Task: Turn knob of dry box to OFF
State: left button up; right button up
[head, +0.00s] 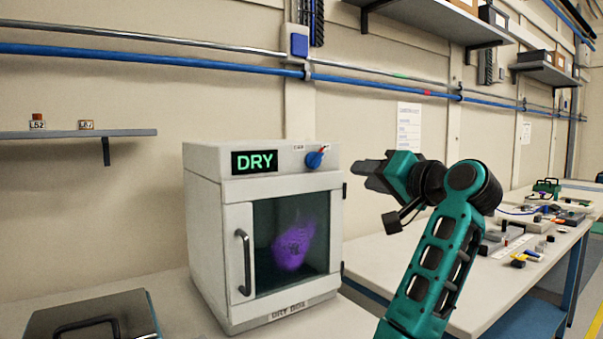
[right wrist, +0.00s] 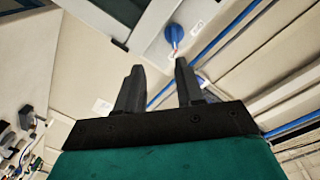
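The dry box (head: 209,215) is a white cabinet standing on the bench, with a lit green DRY display (head: 254,161). Its blue knob (head: 314,159) is at the upper right of the front, with a red mark pointing to the upper right. Small lettering above the knob is too blurred to read. The knob also shows in the right wrist view (right wrist: 174,34), beyond the fingertips. My right gripper (head: 359,174) is to the right of the knob, apart from it. Its two fingers (right wrist: 159,65) are spread, with nothing between them. My left gripper is out of view.
The box door has a dark handle (head: 243,262) and a window with a purple glow inside. A dark case (head: 92,318) lies at the lower left. A second bench (head: 470,310) on the right holds several small parts. A wall shelf (head: 75,134) is at left.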

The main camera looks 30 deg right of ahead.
aim_at(321, 160)
jog(key=shift+y, duration=0.4)
jog(key=w, duration=0.4)
jog(key=w+a+r, duration=0.1)
jog(key=w, duration=0.3)
jog(key=w+r, duration=0.1)
jog(key=w, duration=0.3)
jog(key=shift+w+a, duration=0.3)
jog(key=shift+a, duration=0.05)
grip_shut()
